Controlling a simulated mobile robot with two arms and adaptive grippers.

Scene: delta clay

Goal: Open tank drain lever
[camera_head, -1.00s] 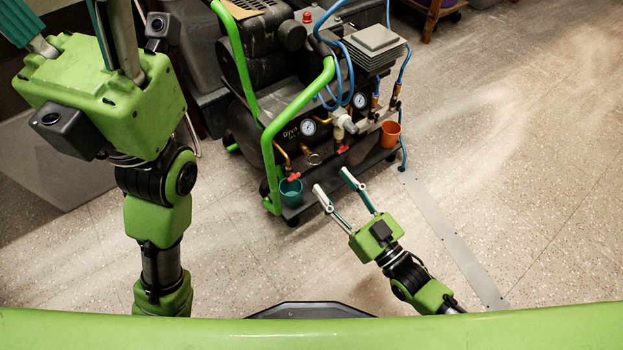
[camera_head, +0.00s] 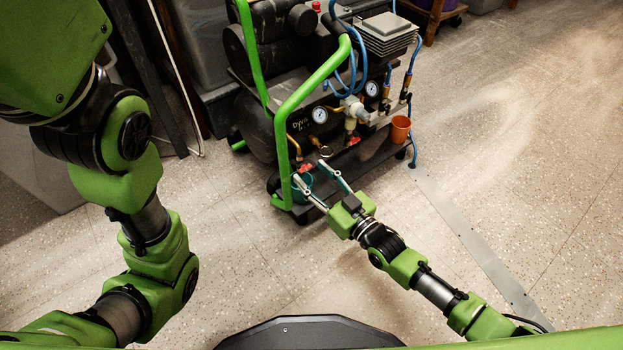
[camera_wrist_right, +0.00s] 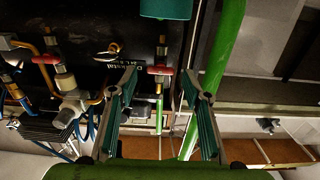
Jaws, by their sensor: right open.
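The air compressor (camera_head: 272,127) has red-handled valves low on its front. One red lever (camera_head: 306,167) sits on a brass pipe above the teal cup (camera_head: 301,184); it also shows in the right wrist view (camera_wrist_right: 160,70). A second red lever (camera_head: 353,141) is further right, and it also shows in the right wrist view (camera_wrist_right: 45,59). My right gripper (camera_head: 309,171) is open and empty, its fingertips near the first lever. In the right wrist view that lever appears between the spread fingers, with no clear contact. My left gripper is out of view; only its arm shows.
A green tube frame (camera_head: 310,85) rises close beside the first lever. An orange cup (camera_head: 400,129) sits at the compressor's right end. Blue hoses (camera_head: 353,70) and gauges (camera_head: 320,115) are above. The floor (camera_head: 500,150) to the right is clear.

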